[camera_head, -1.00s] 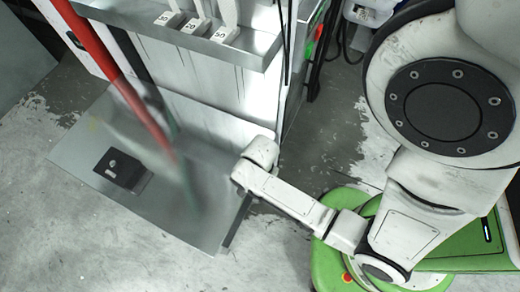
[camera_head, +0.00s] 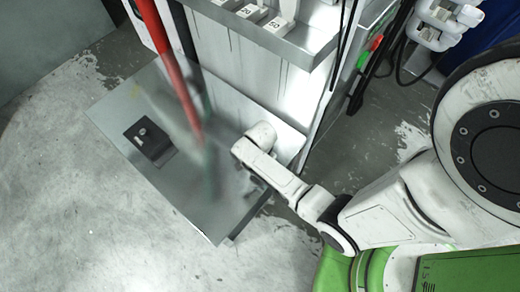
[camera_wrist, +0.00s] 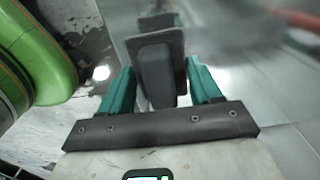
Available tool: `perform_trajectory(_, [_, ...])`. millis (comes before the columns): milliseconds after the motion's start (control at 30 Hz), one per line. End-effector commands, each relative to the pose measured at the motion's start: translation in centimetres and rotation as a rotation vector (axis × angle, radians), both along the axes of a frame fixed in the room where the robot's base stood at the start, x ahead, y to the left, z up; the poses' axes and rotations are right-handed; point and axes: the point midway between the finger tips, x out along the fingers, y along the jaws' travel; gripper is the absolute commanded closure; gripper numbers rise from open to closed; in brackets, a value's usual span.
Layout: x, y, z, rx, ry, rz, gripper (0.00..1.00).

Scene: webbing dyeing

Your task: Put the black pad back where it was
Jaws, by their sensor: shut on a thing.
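In the wrist view, my gripper (camera_wrist: 160,70) has its two teal fingers on either side of a dark pad with a block-like grip (camera_wrist: 157,78) and is shut on it. The pad's flat plate faces away from me, and its far side is hidden.
Cables (camera_head: 405,50) hang at the right. The concrete floor at lower left is clear.

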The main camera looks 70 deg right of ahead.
Motion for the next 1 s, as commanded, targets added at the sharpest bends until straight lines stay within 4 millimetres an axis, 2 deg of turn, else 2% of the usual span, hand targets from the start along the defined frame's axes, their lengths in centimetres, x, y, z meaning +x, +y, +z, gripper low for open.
perform_trajectory(133, [0.7,-0.5,-1.1,0.000,0.001,-0.001,0.65])
perform_trajectory(333, [0.5,-0.3,-3.6,0.001,0.002,-0.001,0.65])
perform_trajectory(733, [0.5,-0.3,-4.1,0.000,0.000,0.000,0.65])
perform_trajectory(767, [0.5,-0.3,-4.1,0.000,0.000,0.000,0.36])
perform_trajectory(1000, [0.5,-0.3,-4.0,0.000,0.000,-0.001,0.13])
